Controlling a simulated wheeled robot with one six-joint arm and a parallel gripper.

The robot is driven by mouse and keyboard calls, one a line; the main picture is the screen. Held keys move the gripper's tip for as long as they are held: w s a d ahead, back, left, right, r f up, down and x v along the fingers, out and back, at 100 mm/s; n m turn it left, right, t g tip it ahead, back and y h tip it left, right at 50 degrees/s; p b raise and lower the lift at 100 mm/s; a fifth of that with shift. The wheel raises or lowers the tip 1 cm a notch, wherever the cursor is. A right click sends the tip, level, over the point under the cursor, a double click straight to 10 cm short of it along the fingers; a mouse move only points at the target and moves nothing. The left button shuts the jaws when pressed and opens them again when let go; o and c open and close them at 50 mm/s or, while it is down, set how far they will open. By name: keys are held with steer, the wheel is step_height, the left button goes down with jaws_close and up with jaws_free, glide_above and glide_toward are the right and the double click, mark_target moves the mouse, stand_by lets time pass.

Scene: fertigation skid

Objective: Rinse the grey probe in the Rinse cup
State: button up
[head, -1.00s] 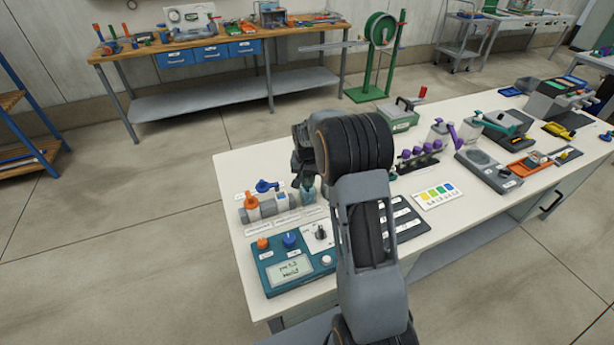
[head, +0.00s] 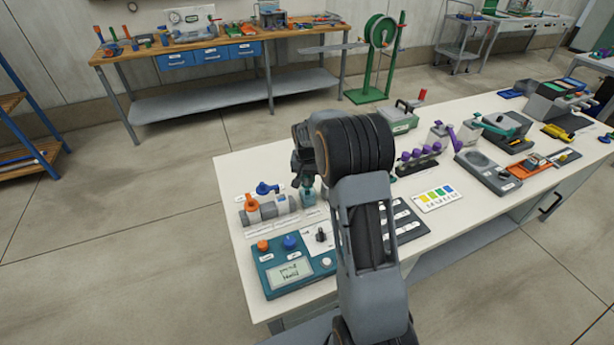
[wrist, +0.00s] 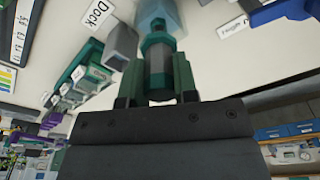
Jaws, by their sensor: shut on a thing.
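My gripper (wrist: 158,85) is shut on the grey probe (wrist: 158,58), a short grey cylinder with a dark teal collar, seen between the green fingers in the wrist view. The probe points at a pale blue see-through cup (wrist: 158,14). Their outlines overlap, but I cannot tell how deep the tip is inside. In the head view the cup (head: 308,194) stands at the back left of the bench, below my gripper (head: 306,178), which is mostly hidden by my wrist. A grey block (wrist: 122,42) stands beside the probe, near a label reading Dock (wrist: 97,14).
A teal meter box (head: 292,268) with a screen and knobs sits at the bench's front left. An orange-handled and blue-handled valve piece (head: 268,208) stands left of the cup. A dark labelled mat (head: 408,220) and a colour chart (head: 437,197) lie to the right.

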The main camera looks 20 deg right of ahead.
steer(key=shift+f+b, duration=0.4)
steer(key=shift+f, duration=0.25)
steer(key=shift+r, duration=0.15)
steer(key=shift+r+p, duration=0.6)
steer(key=shift+r, duration=0.15)
steer(key=shift+f, duration=0.15)
steer(key=shift+f+b, duration=0.65)
steer(key=shift+f, duration=0.1)
steer(key=shift+r, duration=0.15)
